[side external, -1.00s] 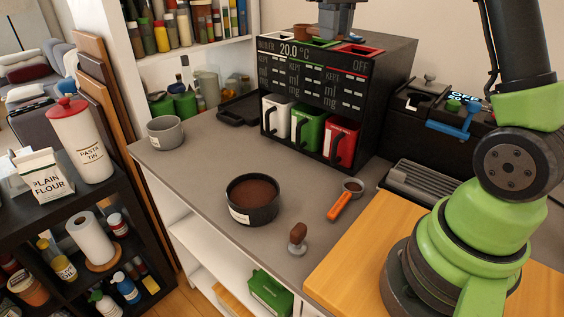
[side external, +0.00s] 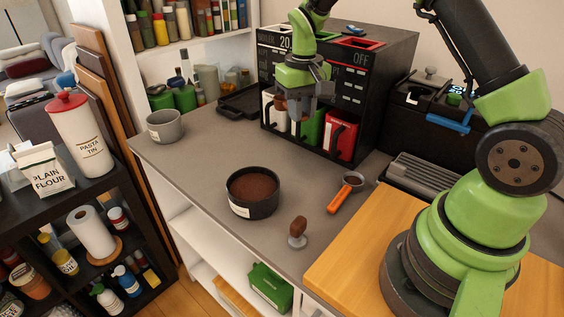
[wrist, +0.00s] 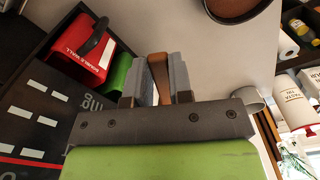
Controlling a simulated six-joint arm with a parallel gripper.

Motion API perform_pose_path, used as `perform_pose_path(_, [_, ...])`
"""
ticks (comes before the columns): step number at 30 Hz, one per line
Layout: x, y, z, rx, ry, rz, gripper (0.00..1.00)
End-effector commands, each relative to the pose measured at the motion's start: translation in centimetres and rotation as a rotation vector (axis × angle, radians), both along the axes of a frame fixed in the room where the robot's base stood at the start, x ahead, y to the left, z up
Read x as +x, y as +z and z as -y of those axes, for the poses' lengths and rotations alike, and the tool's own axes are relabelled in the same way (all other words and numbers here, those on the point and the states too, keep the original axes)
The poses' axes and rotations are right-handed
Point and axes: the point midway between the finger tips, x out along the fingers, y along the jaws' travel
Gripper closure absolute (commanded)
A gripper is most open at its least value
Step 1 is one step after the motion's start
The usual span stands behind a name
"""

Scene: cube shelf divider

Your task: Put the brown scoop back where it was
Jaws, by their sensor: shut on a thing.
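My gripper (side external: 304,112) is in front of the black dispenser cabinet (side external: 375,75), at the height of its handled bins. In the wrist view its grey fingers (wrist: 160,78) are shut on a brown handle, the brown scoop (wrist: 158,72). In the side view a brown part of the scoop (side external: 280,103) shows left of the fingers, in front of the white bin (side external: 268,108). The scoop's bowl is not clearly visible. The green bin (side external: 312,132) and the red bin (side external: 341,138) stand to the right. The wrist view also shows the red bin (wrist: 88,48).
A round black tub with brown contents (side external: 253,208), a brown-knobbed stamp (side external: 298,232) and an orange-handled scoop (side external: 341,198) stand on the grey counter. A grey pot (side external: 165,128) is at the left and a black tray (side external: 240,102) behind. The counter between pot and tub is clear.

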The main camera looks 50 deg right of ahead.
Motion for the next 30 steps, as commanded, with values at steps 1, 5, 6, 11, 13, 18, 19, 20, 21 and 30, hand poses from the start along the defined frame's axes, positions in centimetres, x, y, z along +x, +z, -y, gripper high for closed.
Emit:
perform_pose_path(1, [-0.1, -1.9, 0.0, 0.002, 0.0, -0.009, 1.0])
perform_pose_path(5, [0.0, -4.7, 0.0, 0.0, 0.001, -0.002, 1.0])
perform_pose_path(6, [0.0, -5.3, 0.0, 0.0, 0.001, -0.002, 1.0])
perform_pose_path(11, [0.0, -8.1, 0.0, 0.0, 0.001, -0.002, 1.0])
perform_pose_path(13, [0.0, -9.5, 0.0, 0.0, 0.002, -0.001, 1.0])
perform_pose_path(18, [0.1, -11.6, 0.0, -0.001, 0.002, 0.003, 1.0])
perform_pose_path(19, [0.1, -11.8, 0.0, -0.002, 0.002, 0.004, 1.0])
perform_pose_path(20, [0.1, -12.2, 0.0, -0.001, 0.002, 0.003, 1.0])
perform_pose_path(21, [0.0, -12.8, 0.0, 0.0, 0.002, 0.001, 1.0])
perform_pose_path(30, [0.1, -15.9, 0.0, -0.001, 0.002, 0.006, 1.0])
